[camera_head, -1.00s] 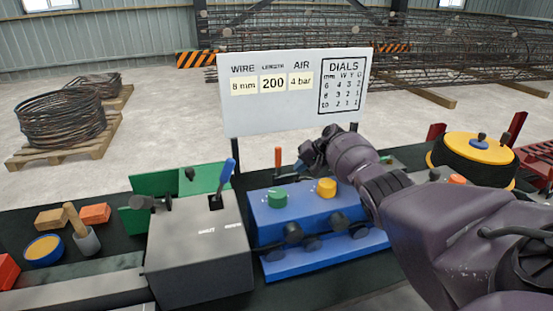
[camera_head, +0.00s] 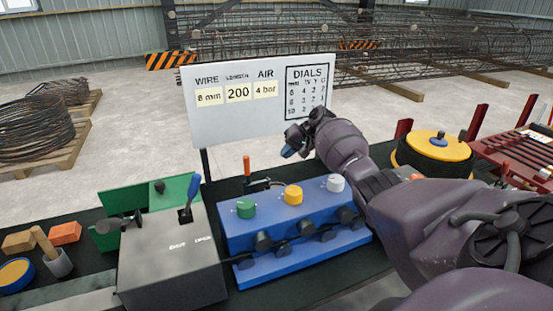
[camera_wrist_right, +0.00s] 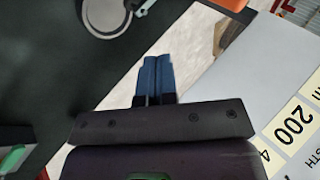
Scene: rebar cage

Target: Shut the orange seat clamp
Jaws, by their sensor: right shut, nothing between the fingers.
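An upright orange handle (camera_head: 247,165), which looks like part of the orange seat clamp, stands behind the blue dial box (camera_head: 290,225). A dark bar reaches right from near its foot, and its base is hidden by the box. My right gripper (camera_head: 290,151) is to the right of the handle and above the back of the box, apart from both. Its blue fingers are together and empty in the right wrist view (camera_wrist_right: 155,78). My left gripper is not in view.
The sign board (camera_head: 262,105) stands close behind my right gripper. A grey box (camera_head: 170,260) with a blue lever is left of the dial box. A yellow-topped drum (camera_head: 435,148) stands at right. Green, yellow and white knobs top the dial box.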

